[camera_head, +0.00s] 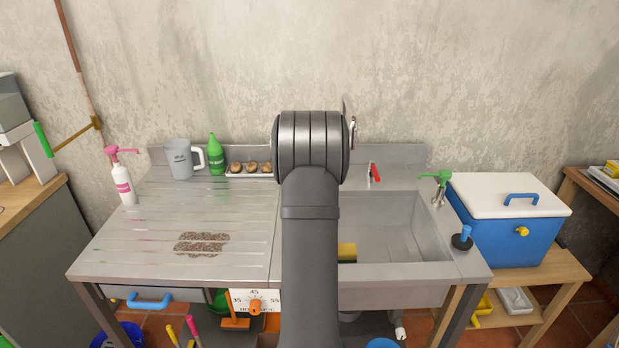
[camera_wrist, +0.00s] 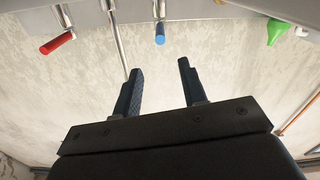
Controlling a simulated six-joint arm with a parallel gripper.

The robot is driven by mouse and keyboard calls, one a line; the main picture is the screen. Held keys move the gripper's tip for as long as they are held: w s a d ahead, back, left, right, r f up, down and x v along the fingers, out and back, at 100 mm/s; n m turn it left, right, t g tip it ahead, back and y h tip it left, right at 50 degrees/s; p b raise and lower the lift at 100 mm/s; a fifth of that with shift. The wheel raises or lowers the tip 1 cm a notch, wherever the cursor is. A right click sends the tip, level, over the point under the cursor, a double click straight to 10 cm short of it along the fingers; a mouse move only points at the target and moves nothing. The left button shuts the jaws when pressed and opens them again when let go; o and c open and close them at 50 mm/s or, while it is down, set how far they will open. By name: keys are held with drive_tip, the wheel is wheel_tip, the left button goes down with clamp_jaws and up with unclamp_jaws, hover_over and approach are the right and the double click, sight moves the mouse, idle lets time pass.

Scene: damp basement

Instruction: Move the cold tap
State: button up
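The cold tap's blue lever (camera_wrist: 160,33) shows in the wrist view, close beyond my fingertips and roughly centred between them. It hangs from a short metal stem. My gripper (camera_wrist: 160,67) is open and empty, its two dark fingers apart on either side of the line to the lever, not visibly touching it. In the head view my arm hides the blue lever and the fingers. The red lever (camera_wrist: 57,43) is to the left in the wrist view; it also shows in the head view (camera_head: 375,172), right of my arm behind the sink.
A chrome spout (camera_wrist: 117,38) stands between the two levers. A green bottle (camera_head: 217,155), a grey jug (camera_head: 183,158) and a tray (camera_head: 248,175) of brown items stand left of my arm. The sink basin (camera_head: 395,225) lies right; the drainboard's front is mostly clear.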

drive_tip(key=w, duration=1.5)
drive_tip(key=shift+w, duration=0.2)
drive_tip(key=shift+c, duration=0.5)
clamp_jaws()
